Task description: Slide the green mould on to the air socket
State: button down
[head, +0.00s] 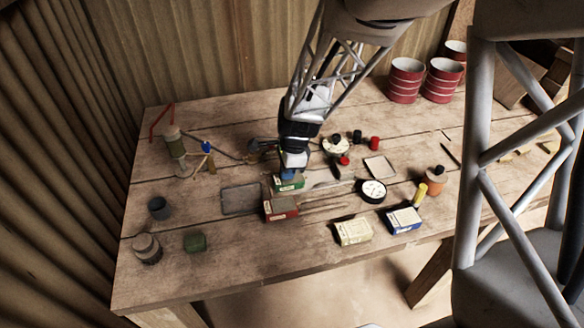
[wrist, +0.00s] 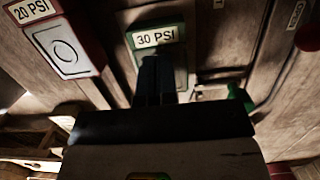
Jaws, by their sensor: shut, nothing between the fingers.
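The green mould (head: 289,183) is a small block lying on the bench just behind the red mould. In the wrist view the green mould (wrist: 176,48) shows its "30 PSI" label. My gripper (head: 291,170) is above it, pointing down. In the wrist view my gripper's fingers (wrist: 155,78) are closed together with nothing between them, over the mould's face. They hide part of it, and I cannot tell whether they touch it. A small green part (wrist: 240,97) shows to the right of the fingers. I cannot make out the air socket with certainty.
The red mould (head: 281,208), labelled "20 PSI" in the wrist view, sits close by. Cream (head: 353,232) and blue (head: 404,220) moulds lie front right. A flat grey tray (head: 240,199) is to the left. Thin rods (head: 325,205) lie right of the red mould.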

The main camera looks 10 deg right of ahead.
aim_at(322, 180)
jog(key=shift+s+f, duration=0.1)
jog(key=shift+f, duration=0.35)
jog(key=shift+s+f, duration=0.1)
jog(key=shift+f, duration=0.05)
jog(key=shift+d, duration=0.1)
jog(key=shift+d+f, duration=0.1)
jog(key=shift+d, duration=0.1)
jog(key=shift+s+d, duration=0.1)
jog(key=shift+d, duration=5)
jog(key=shift+r, duration=0.65)
jog(key=shift+w+r, duration=0.2)
jog(key=shift+r, duration=0.05)
